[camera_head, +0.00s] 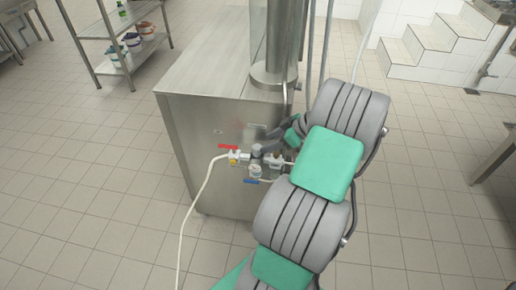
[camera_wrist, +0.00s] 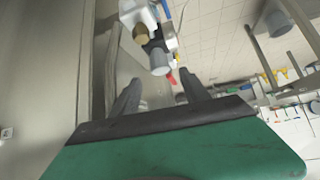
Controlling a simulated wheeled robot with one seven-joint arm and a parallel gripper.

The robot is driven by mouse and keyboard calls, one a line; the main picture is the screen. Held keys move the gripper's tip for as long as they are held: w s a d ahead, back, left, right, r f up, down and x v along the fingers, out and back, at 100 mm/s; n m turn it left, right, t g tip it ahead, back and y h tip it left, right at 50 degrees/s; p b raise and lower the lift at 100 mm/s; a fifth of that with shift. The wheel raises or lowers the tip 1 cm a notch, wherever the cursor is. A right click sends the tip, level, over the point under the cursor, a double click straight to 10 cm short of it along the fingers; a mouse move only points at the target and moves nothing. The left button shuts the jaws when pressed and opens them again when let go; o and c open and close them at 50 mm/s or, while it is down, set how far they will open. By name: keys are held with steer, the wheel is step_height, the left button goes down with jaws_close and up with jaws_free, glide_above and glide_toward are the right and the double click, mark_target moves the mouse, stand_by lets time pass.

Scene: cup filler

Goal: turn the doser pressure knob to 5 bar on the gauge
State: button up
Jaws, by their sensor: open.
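The doser pressure knob (camera_head: 257,150) is a small grey cylinder on the valve assembly at the side of the steel cabinet. It appears as a grey cylinder in the wrist view (camera_wrist: 160,62), beyond the fingertips. The round pressure gauge (camera_head: 256,170) sits just below it in the head view; its reading is too small to tell. My gripper (camera_head: 264,136) is close above and right of the knob in the head view, partly hidden by my arm. In the wrist view my gripper (camera_wrist: 158,88) has its two dark fingers apart, with nothing between them.
A red valve handle (camera_head: 228,147) and a blue handle (camera_head: 251,181) flank the assembly. A pale hose (camera_head: 199,195) runs down from it to the floor. The steel cabinet (camera_head: 195,135) stands directly behind. A shelf (camera_head: 112,62) with buckets is at the back left. Tiled floor left is free.

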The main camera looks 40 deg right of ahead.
mark_target(258, 147)
steer(key=x, duration=0.6)
steer(key=shift+w+a+f, duration=0.1)
steer(key=shift+w+f, duration=0.05)
steer(key=shift+f, duration=0.05)
steer(key=shift+c, duration=0.3)
jaws_close()
